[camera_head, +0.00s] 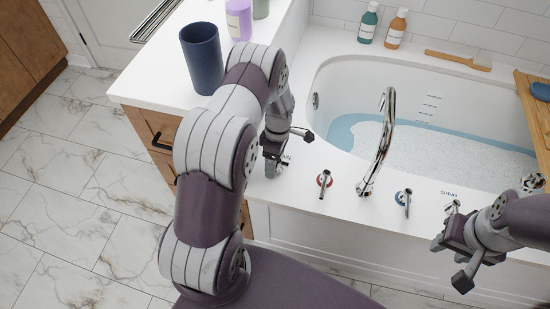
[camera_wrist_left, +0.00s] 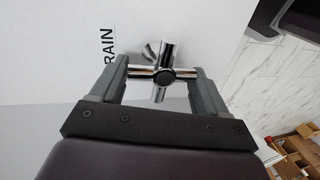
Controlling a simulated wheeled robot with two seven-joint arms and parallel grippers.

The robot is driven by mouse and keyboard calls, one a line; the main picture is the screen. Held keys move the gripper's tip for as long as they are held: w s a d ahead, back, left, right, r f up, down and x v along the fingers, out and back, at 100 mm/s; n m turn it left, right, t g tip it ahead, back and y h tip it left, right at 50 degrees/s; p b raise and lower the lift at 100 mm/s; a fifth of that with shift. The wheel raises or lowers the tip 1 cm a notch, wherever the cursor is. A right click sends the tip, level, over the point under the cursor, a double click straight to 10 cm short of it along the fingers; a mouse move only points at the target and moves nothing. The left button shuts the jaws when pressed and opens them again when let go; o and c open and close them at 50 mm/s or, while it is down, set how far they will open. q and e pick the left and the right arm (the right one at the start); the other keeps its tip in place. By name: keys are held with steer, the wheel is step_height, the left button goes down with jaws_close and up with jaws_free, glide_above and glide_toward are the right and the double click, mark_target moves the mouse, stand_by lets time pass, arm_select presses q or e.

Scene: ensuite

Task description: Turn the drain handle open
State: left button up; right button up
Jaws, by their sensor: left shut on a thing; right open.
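The drain handle (camera_wrist_left: 165,76) is a chrome cross-shaped handle on the white tub deck, beside printed letters reading "RAIN" in the left wrist view. My left gripper (camera_wrist_left: 163,82) is shut on the drain handle, with one finger at each end of its crossbar. In the head view my left gripper (camera_head: 275,156) is at the near left end of the tub deck and mostly hides the handle. My right gripper (camera_head: 456,262) is open and empty, in front of the tub at the right.
The chrome spout (camera_head: 385,135) rises from the deck (camera_head: 300,203) to the right, between a red-ringed handle (camera_head: 325,183) and a blue-ringed handle (camera_head: 404,199). The tub holds foamy water (camera_head: 410,150). A dark blue cup (camera_head: 201,60) stands on the counter (camera_head: 150,88) behind my left arm.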

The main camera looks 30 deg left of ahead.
arm_select(q)
steer(key=shift+n, duration=0.5)
steer(key=o, duration=0.7)
steer(key=r, duration=0.4)
steer(key=w+r+p, duration=0.1)
steer(key=r, duration=0.3)
steer(key=w+r+p, duration=0.1)
steer(key=r, duration=0.3)
steer(key=shift+w+a+r, duration=0.15)
steer(key=shift+a+r, duration=0.05)
steer(key=shift+a, duration=0.15)
